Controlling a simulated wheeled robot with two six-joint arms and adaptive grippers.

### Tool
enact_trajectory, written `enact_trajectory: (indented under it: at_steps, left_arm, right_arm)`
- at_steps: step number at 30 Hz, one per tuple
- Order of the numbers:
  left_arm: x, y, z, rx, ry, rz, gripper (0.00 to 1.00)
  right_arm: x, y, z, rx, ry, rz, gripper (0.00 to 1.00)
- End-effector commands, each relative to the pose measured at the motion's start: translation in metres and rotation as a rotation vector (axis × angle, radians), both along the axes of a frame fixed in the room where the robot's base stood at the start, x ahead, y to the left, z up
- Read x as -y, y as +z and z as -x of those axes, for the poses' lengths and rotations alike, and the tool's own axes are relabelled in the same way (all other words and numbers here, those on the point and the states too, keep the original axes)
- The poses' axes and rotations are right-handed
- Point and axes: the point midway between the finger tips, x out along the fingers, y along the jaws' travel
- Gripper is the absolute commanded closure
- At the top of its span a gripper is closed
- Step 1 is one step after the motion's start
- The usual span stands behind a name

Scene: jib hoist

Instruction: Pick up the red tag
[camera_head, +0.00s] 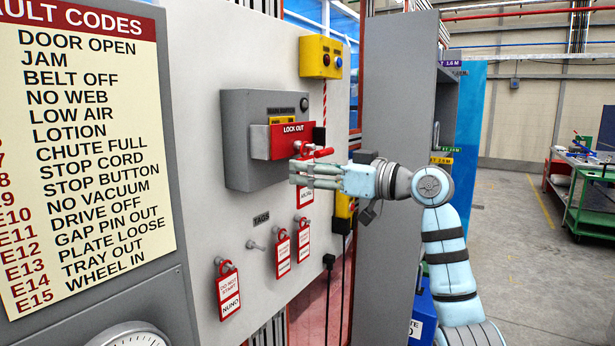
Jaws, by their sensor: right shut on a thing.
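My right gripper (300,175) reaches in from the right, in front of the red lock-out switch (291,141) on a grey box. It is shut on a red and white tag (306,196), which hangs just below the fingers; the fingers hide its top part. A red handle-like piece (318,153) shows just above the fingers. More red tags hang on the panel's pegs: a large one (229,292) at lower left marked NUNO, a middle one (283,256) and a right one (303,242). My left gripper is not in view.
One tag peg (255,245) is bare, near the TAGS label (262,220). A yellow button box (321,57) is above the switch. A grey cabinet (398,90) stands close behind my right gripper. The floor at right is open, with a green cart (592,200).

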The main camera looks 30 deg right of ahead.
Motion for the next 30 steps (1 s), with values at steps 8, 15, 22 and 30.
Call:
enact_trajectory:
  at_steps: [8,15,22,30]
  left_arm:
    - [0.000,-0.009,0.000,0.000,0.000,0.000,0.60]
    - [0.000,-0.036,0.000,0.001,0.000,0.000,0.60]
    - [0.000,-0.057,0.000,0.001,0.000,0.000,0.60]
    - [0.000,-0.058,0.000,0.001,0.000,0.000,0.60]
  right_arm:
    - [0.014,0.003,0.020,0.001,-0.005,0.002,0.73]
    - [0.055,-0.001,0.089,-0.001,-0.010,0.005,0.73]
    - [0.086,0.001,0.143,-0.001,-0.004,0.001,0.73]
    - [0.091,0.006,0.156,-0.001,0.001,-0.001,0.73]
